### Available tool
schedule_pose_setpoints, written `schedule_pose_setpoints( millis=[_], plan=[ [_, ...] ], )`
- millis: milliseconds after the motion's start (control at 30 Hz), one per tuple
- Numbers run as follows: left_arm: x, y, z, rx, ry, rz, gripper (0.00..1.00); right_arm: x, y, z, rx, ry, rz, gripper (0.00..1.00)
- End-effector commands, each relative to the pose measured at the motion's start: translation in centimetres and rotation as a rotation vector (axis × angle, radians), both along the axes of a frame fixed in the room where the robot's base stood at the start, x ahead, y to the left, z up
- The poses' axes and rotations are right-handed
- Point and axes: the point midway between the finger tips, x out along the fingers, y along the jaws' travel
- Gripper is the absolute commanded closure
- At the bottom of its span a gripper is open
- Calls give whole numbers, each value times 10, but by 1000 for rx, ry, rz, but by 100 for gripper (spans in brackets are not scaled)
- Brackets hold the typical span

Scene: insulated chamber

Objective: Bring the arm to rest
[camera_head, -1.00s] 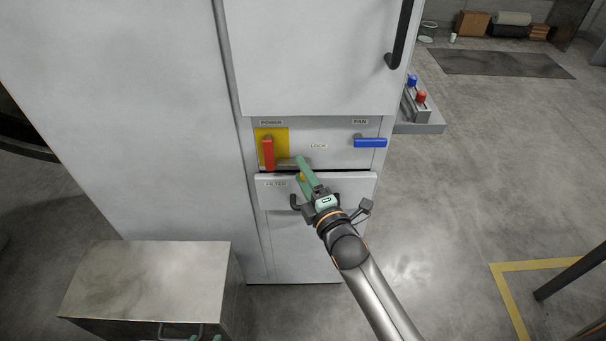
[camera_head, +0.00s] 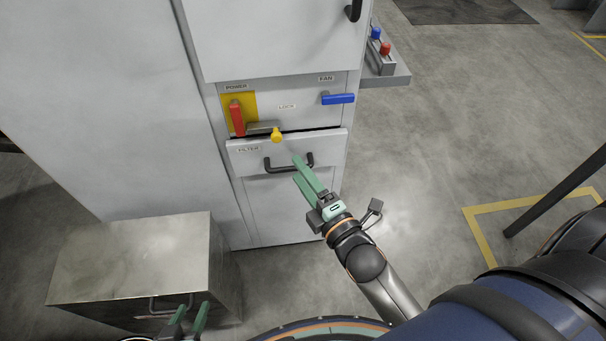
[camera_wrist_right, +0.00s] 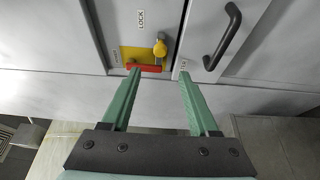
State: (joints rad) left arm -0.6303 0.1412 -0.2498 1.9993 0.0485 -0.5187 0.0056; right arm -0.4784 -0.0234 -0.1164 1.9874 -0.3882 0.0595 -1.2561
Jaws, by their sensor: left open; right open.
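My right gripper (camera_head: 300,170) is open and empty, with green fingers, in front of the cabinet's filter drawer (camera_head: 320,145). In the right wrist view its two fingers (camera_wrist_right: 158,75) stand apart with nothing between them. The black drawer handle (camera_head: 289,167) is just beyond the right fingertips and also shows in the right wrist view (camera_wrist_right: 226,38). I cannot tell whether the fingers touch it.
The red power handle (camera_head: 237,118) hangs down on a yellow plate. A yellow knob (camera_head: 277,135) sits beside it, and the blue fan handle (camera_head: 338,99) lies level. A low metal box (camera_head: 130,255) stands at the lower left. Open floor (camera_head: 420,150) lies right of the cabinet.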

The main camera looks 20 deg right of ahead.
Motion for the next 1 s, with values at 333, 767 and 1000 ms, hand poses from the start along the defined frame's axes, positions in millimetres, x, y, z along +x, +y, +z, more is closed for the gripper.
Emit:
schedule_pose_setpoints(
  millis=[333,767,1000],
  plan=[
    [1,0,0,1,-1,0,50,-4,-1,1,0,-1,0,39],
    [1,1,15,2,-1,1,50,-10,-2,-2,113,70,-4,39],
    [-4,12,61,15,-9,23,50,-53,-3,-30,700,431,-115,39]
  ],
)
